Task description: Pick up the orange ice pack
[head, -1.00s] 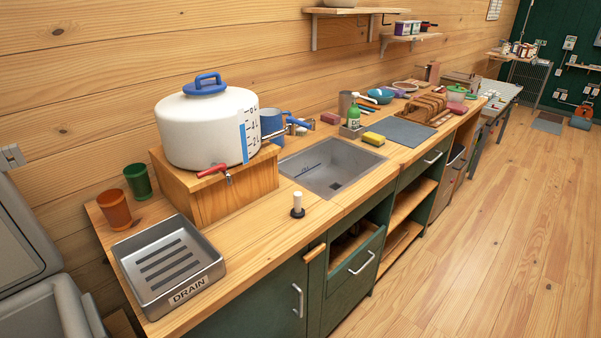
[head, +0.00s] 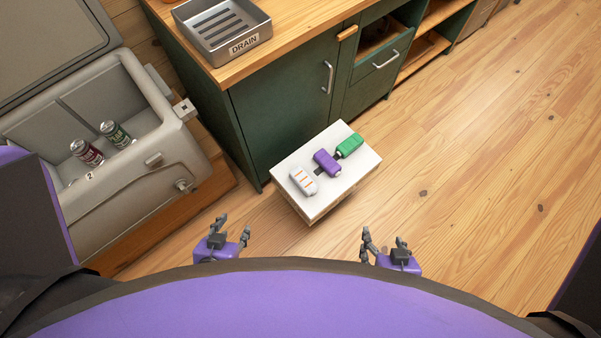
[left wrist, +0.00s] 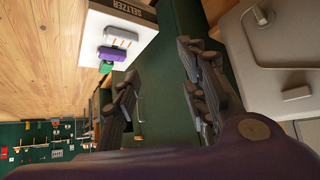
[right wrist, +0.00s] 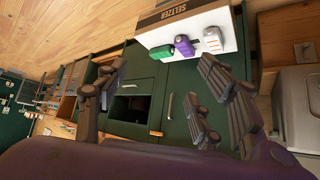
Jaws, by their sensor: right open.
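No wholly orange ice pack shows. A white pack with orange stripes (head: 303,180) lies at the left end of a white-topped box (head: 349,181). A purple pack (head: 326,162) lies in the middle and a green pack (head: 349,146) at the right end. The striped pack also shows in the left wrist view (left wrist: 121,37) and the right wrist view (right wrist: 212,40). My left gripper (head: 233,231) is open and empty, nearer to me than the box and to its left. My right gripper (head: 384,243) is open and empty, nearer to me and to the box's right.
An open grey cooler (head: 130,185) with two cans stands at the left. A green cabinet (head: 280,105) with a wooden counter and a metal drain tray (head: 245,50) stands behind the box. The wooden floor at the right is clear.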

